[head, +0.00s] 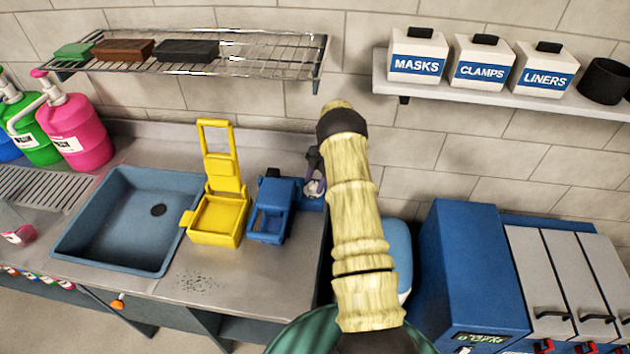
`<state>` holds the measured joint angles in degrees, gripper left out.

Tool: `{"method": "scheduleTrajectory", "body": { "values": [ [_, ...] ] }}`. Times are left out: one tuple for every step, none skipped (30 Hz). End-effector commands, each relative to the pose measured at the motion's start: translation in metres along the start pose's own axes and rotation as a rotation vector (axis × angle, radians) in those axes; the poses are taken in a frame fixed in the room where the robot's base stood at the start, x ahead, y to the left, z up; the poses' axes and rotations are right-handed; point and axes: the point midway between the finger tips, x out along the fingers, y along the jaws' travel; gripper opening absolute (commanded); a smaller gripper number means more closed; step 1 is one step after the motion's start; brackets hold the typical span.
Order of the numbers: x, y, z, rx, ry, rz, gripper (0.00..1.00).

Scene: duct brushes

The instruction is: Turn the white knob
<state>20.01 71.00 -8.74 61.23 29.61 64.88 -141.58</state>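A small, pale round part, which looks like the white knob (315,188), shows at the back right end of the metal counter, beside the blue wringer-like device. My arm, with a pale wood-like surface, reaches up from the bottom of the head view and bends down behind itself. A dark, purplish piece that appears to be my gripper (314,170) shows just left of the arm, at or very near the pale part. Most of the gripper is hidden behind the arm. I cannot tell whether its fingers touch the knob or whether they are open.
A blue device (271,210) and a yellow device (219,200) stand on the counter (205,283), right of the blue sink (130,220). A wire rack (270,55) hangs above. A blue cabinet (465,270) stands to the right, below a shelf (460,93) with labelled boxes.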

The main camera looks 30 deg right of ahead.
Motion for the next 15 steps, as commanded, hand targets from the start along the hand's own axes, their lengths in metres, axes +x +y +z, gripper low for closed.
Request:
{"method": "scheduleTrajectory", "body": {
  "values": [
    [-0.0002,0.0001,-0.0001,0.000,0.000,0.000,0.36],
    [-0.0002,0.0000,-0.0001,0.000,0.000,0.000,0.30],
    [-0.0003,0.0001,-0.0001,0.000,0.000,0.000,0.22],
    [-0.0003,0.0001,-0.0001,0.000,0.000,0.000,0.16],
    [-0.0003,0.0002,-0.0001,0.000,0.000,0.000,0.11],
    [-0.0004,0.0002,-0.0001,0.000,0.000,0.000,0.11],
    [-0.0004,0.0003,-0.0002,0.000,0.000,0.001,0.11],
    [-0.0005,0.0003,-0.0001,0.000,0.000,0.001,0.11],
    [-0.0004,0.0004,-0.0001,0.001,0.000,0.001,0.11],
    [-0.0004,0.0004,-0.0001,0.002,0.000,0.002,0.11],
    [-0.0004,0.0004,0.0000,0.003,0.000,0.003,0.11],
    [-0.0002,0.0004,0.0001,0.007,0.000,0.005,0.11],
    [-0.0001,0.0004,0.0002,0.010,-0.001,0.006,0.11],
    [0.0001,0.0004,0.0003,0.014,0.000,0.008,0.11],
    [0.0004,0.0002,0.0003,0.022,0.000,0.011,0.11]
  ]
}}
